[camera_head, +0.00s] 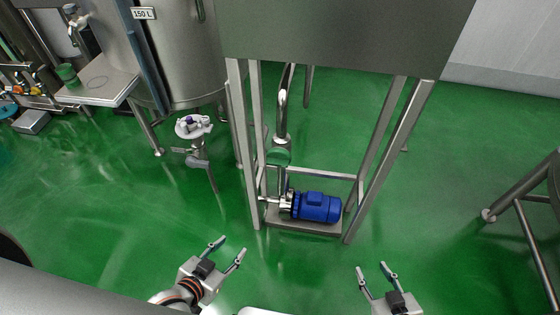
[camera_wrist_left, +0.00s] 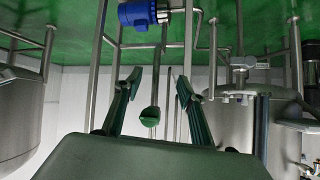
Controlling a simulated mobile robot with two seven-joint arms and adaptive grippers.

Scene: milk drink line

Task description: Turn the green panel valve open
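A round green part (camera_head: 278,157), likely the panel valve, sits on the steel pipe inside the metal frame, above the blue pump. It also shows in the left wrist view (camera_wrist_left: 150,114), lying between my two finger lines but beyond them, untouched. Its handle's angle is too small to tell. My left gripper (camera_head: 229,249) is open and empty, low and in front of the frame, to the left of the valve. Its spread fingers also show in the left wrist view (camera_wrist_left: 160,76). My right gripper (camera_head: 373,268) is open and empty at lower right, apart from the frame.
The blue pump (camera_head: 318,207) sits on a base between the frame's legs (camera_head: 390,159). The 150 L tank (camera_head: 186,50) stands at left, with a white-topped fitting (camera_head: 193,126) below it. A side table (camera_head: 103,84) holds a green cup. Green floor is free around the frame.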

